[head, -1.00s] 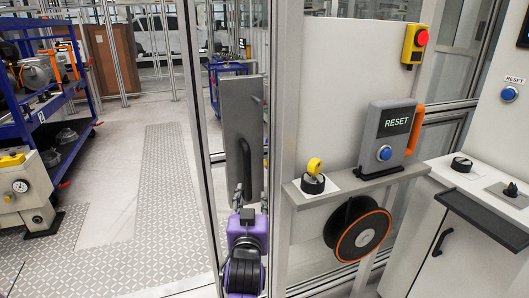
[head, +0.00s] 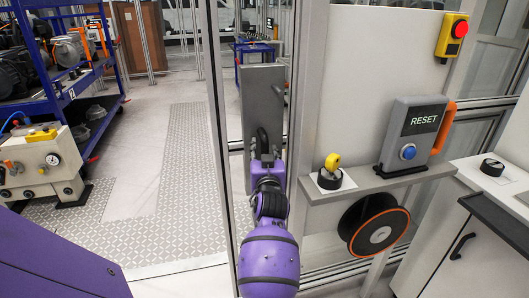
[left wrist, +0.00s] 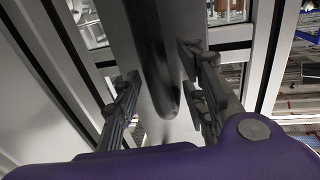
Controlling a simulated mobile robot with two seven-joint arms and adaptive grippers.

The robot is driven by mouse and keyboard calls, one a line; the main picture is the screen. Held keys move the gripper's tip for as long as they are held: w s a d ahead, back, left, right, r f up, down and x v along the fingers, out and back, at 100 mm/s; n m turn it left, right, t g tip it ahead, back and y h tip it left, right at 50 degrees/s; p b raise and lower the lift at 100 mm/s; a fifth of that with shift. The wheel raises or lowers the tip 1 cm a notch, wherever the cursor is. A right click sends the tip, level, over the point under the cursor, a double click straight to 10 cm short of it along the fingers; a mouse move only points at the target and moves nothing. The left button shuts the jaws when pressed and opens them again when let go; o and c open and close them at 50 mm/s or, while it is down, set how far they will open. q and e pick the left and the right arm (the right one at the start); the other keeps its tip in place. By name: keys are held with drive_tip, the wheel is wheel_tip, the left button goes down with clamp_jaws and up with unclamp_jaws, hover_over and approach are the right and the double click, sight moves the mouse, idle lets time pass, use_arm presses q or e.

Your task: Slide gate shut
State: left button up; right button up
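The gate's upright grey plate (head: 262,88) stands in the middle of the head view, between a slim metal post on its left and a thick frame post on its right. It carries a dark vertical bar handle (head: 263,138). My left gripper (head: 264,160) is at the lower part of this handle, partly hidden by my purple wrist. In the left wrist view, the handle (left wrist: 154,55) hangs between the two fingers of my left gripper (left wrist: 163,98). The fingers are apart, one each side, with visible gaps to the handle. My right gripper is not in view.
Right of the post, a ledge holds a yellow key switch (head: 331,165) and a RESET box (head: 412,133); a black-and-orange reel (head: 374,225) hangs below. A blue shelf cart (head: 65,90) and a cream gauge box (head: 42,165) stand left. The floor between is clear.

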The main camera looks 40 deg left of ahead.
use_arm(q)
drive_tip(key=shift+w, duration=0.1)
drive_tip(key=shift+c, duration=0.4)
clamp_jaws()
drive_tip(key=shift+a, duration=0.1)
